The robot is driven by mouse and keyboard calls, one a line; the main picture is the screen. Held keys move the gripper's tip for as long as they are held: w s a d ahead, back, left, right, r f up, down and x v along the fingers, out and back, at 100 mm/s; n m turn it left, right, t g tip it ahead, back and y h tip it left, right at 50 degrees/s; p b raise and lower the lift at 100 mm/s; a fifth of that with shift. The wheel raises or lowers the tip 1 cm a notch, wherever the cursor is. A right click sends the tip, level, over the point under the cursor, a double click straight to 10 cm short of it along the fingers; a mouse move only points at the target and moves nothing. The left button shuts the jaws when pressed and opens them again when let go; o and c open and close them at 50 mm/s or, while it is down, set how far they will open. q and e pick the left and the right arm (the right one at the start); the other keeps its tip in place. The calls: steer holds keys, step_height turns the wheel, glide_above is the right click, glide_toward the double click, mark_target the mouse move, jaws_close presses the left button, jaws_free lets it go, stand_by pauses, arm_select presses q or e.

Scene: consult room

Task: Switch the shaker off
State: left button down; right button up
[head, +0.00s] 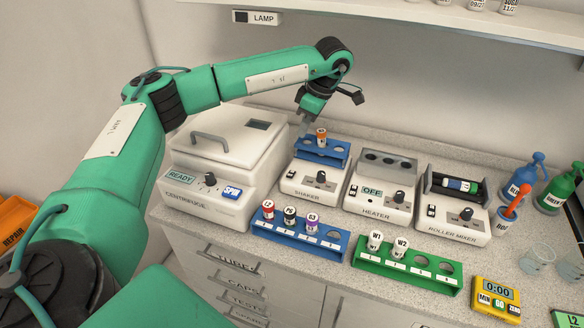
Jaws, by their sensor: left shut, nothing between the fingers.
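The shaker (307,194) is a white box on the counter, between the centrifuge and the heater. It has a dark knob (321,177) and a small dark rocker switch (291,174) on its front; I cannot tell the switch's position. Its blue rack (330,150) holds an orange-capped tube (321,137). My left gripper (304,119) points down, shut and empty, above and behind the shaker's left part, apart from it. The fingertips are small and partly unclear. My right gripper is not in view.
The centrifuge (230,150) stands left, the heater (378,205) and roller mixer (460,222) right. A blue tube rack (329,246) and green rack (365,259) stand in front. A yellow timer (496,297) lies front right. A shelf (480,22) hangs above.

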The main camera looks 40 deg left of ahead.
mark_target(289, 176)
arm_select(q)
steer(key=shift+f, duration=0.15)
steer(key=p+x, duration=0.1)
steer(key=x, duration=0.3)
steer(key=p+x, duration=0.2)
steer(key=x, duration=0.2)
steer(key=d+p+x, duration=0.1)
steer(key=p+x, duration=0.1)
steer(key=x, duration=0.3)
steer(key=shift+s+f, duration=0.1)
steer(key=shift+f, duration=0.35)
steer(key=shift+s+f+b, duration=0.15)
steer(key=shift+f+b, duration=0.3)
steer(key=shift+r+t, duration=0.1)
steer(key=shift+t, duration=0.3)
steer(key=shift+s+r, duration=0.1)
steer(key=shift+s, duration=0.05)
steer(key=shift+w+a+r+b, duration=0.15)
steer(key=shift+w+b, duration=0.25)
steer(key=shift+w, duration=0.5)
